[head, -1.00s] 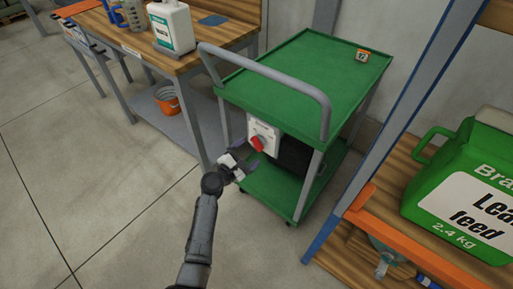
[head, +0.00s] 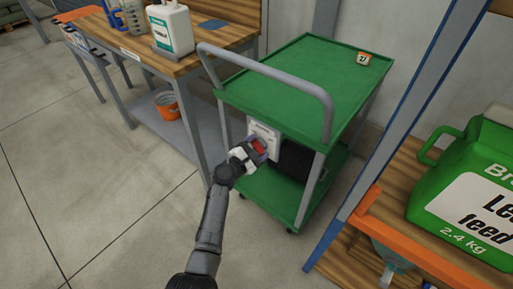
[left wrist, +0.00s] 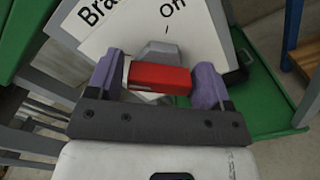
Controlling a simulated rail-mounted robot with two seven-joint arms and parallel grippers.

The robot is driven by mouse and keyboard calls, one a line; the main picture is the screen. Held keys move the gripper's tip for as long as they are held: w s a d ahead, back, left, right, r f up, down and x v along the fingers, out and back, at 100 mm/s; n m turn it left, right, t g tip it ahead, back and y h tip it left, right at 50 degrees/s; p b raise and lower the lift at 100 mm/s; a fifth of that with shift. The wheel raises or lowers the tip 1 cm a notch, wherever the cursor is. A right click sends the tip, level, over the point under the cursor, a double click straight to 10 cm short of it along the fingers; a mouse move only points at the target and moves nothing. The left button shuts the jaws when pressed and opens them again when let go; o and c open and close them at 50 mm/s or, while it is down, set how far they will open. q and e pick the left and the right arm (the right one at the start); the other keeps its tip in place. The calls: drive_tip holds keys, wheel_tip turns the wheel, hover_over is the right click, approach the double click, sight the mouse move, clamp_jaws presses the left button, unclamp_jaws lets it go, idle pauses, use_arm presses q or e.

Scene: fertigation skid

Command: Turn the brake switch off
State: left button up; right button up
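The brake switch is a red knob (left wrist: 158,78) on a white panel (head: 264,138) fixed to the green cart, below its top shelf. My left gripper (head: 257,152) is at the knob. Its two purple fingers (left wrist: 158,82) stand apart, one on each side of the red bar. The right finger is very close to it or touching; a narrow gap seems to show at the left finger. My right gripper is not in view.
The green cart (head: 302,75) has a grey handle (head: 290,78) arching above the panel. A wooden bench (head: 215,40) stands at left with an orange bucket (head: 168,106) below. At right, a shelf's blue post (head: 400,125) and a green jug (head: 470,185) are close. Floor at left is clear.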

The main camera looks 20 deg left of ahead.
use_arm(q)
drive_tip(key=c, duration=0.7)
drive_tip(key=shift+o, duration=0.2)
drive_tip(key=shift+f, duration=0.1)
drive_tip(key=m+b, duration=0.1)
drive_tip(key=m, duration=0.2)
drive_tip(key=shift+f+b, duration=0.1)
drive_tip(key=shift+b, duration=0.2)
drive_tip(key=m+b, duration=0.1)
drive_tip(key=m, duration=0.4)
drive_tip(key=shift+b, duration=0.3)
drive_tip(key=m+b, duration=0.1)
drive_tip(key=m, duration=0.7)
drive_tip(key=shift+m, duration=0.9)
